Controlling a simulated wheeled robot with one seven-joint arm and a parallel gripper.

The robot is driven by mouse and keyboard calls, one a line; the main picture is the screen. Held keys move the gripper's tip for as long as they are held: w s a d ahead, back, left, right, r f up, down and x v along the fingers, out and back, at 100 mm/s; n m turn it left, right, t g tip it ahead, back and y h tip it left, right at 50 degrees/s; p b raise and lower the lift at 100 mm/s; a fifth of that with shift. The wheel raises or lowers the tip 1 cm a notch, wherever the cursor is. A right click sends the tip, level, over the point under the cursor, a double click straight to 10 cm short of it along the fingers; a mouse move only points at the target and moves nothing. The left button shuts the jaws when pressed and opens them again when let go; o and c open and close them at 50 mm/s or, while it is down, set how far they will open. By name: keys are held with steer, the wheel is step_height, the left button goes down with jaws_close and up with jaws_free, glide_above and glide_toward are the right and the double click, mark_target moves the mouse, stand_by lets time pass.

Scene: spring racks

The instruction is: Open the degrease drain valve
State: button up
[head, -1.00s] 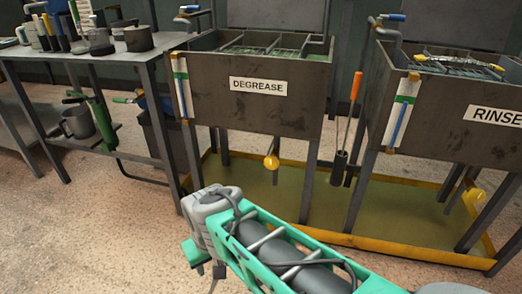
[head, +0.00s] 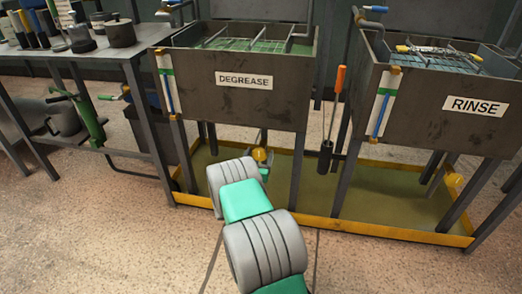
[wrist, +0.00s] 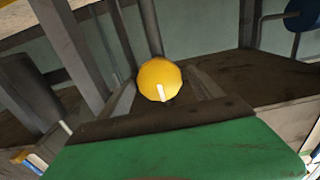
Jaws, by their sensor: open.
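The degrease tank (head: 240,105), a dark metal box with a white DEGREASE label, stands at the centre of the head view. Its drain valve (head: 259,154) is a round yellow knob below the tank. In the wrist view the yellow knob (wrist: 158,76) is in the middle, with a short pale mark on its near face. My gripper (wrist: 161,92) is open, one finger on each side of the knob's lower part; I cannot tell whether they touch it. In the head view my gripper is mostly hidden behind my wrist.
The rinse tank (head: 445,110) stands to the right, with its own yellow valve knob (head: 453,180). An orange-handled tool (head: 339,78) hangs between the tanks. A yellow-edged tray (head: 375,229) lies beneath them. A table with tools (head: 98,57) is at left. The near floor is clear.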

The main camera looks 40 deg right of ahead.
mark_target(261, 149)
steer(key=x, duration=0.3)
steer(key=shift+w+d, duration=0.2)
steer(key=shift+c, duration=0.2)
steer(key=c, duration=1.2)
steer(key=shift+c, duration=0.2)
